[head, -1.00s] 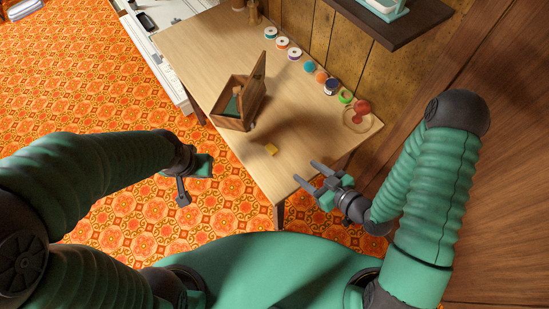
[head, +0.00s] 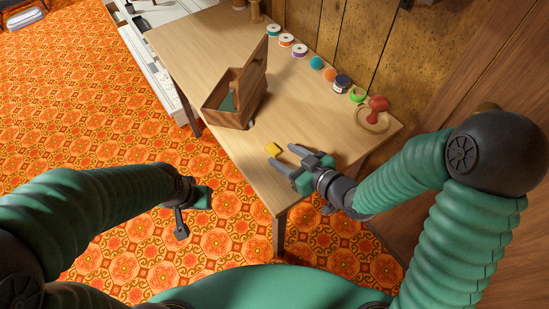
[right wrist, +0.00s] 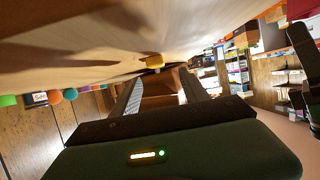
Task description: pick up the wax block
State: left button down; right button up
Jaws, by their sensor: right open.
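The wax block, a small yellow piece (head: 273,149), lies on the wooden table (head: 205,65) near its front edge. It also shows in the right wrist view (right wrist: 154,61), ahead of and between the two fingers. My right gripper (head: 282,158) is open and empty, its fingertips just short of the block on the right side, apart from it as far as I can tell. In the right wrist view the gripper's fingers (right wrist: 160,95) stand wide apart. My left gripper (head: 188,208) hangs off the table's front over the carpet; its jaws are too unclear to read.
An open wooden box (head: 230,102) with its lid raised stands left of the block. Thread spools (head: 285,40), small balls and a jar line the back edge. A red pincushion-like object (head: 377,104) stands on a round wooden dish at right. The table front is clear.

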aim_at(275, 150)
jog(key=x, duration=0.2)
jog(key=f+b+x, duration=0.1)
jog(key=x, duration=0.2)
jog(key=shift+d, duration=0.2)
jog(key=shift+w+d, duration=0.1)
jog(key=shift+w, duration=0.1)
jog(key=shift+d, duration=0.15)
jog(key=shift+a, duration=0.3)
jog(key=c, duration=0.7)
grip_shut()
